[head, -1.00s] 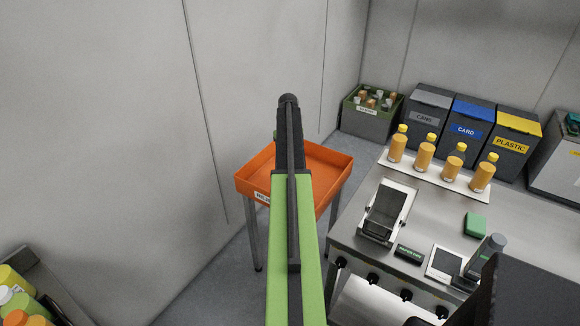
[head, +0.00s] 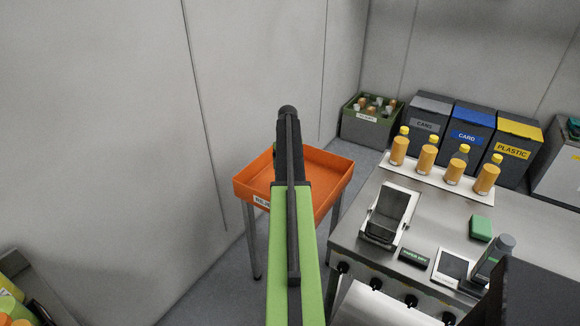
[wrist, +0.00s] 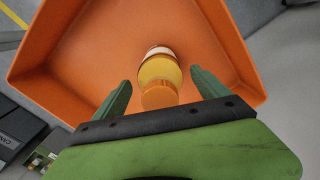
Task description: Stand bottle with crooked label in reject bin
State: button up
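The orange reject bin (head: 335,170) stands on metal legs in the head view, partly behind my arm. It fills most of the wrist view (wrist: 90,60). A bottle (wrist: 160,70) with an orange cap and a white band is in the bin in the wrist view, cap toward the camera. It looks upright, but its base is hidden. My gripper (wrist: 159,80) is open, with a green finger on each side of the bottle and visible gaps to both. The label's tilt cannot be seen. In the head view my arm hides the bottle and fingers.
The steel counter (head: 515,225) at right holds a row of several orange bottles (head: 427,155) on a white strip. A bottle crate (head: 368,122) and waste bins (head: 470,130) stand behind. A wall is close on the left. More bottles (head: 12,300) are at lower left.

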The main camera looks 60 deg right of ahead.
jog(key=shift+r, duration=0.1)
notch_tip(320, 180, up, 12)
jog(key=p, duration=1.2)
jog(key=shift+r, duration=0.15)
jog(key=w+a+n, duration=0.1)
jog(key=w+a, duration=0.3)
jog(key=a, duration=0.7)
jog(key=w+a+n, duration=0.1)
jog(key=w+a, duration=0.4)
jog(key=a, duration=0.6)
jog(key=w+a+n, duration=0.1)
jog(key=w+a, duration=0.3)
jog(key=a, duration=0.7)
jog(key=s+a+n, duration=0.1)
jog(key=s+a, duration=0.1)
jog(key=a, duration=1.5)
jog(key=s+a+n, duration=0.1)
jog(key=s+a, duration=0.2)
jog(key=a, duration=1.5)
jog(key=shift+s+a+n, duration=0.15)
jog(key=shift+s+n, duration=0.05)
jog(key=shift+n, duration=0.1)
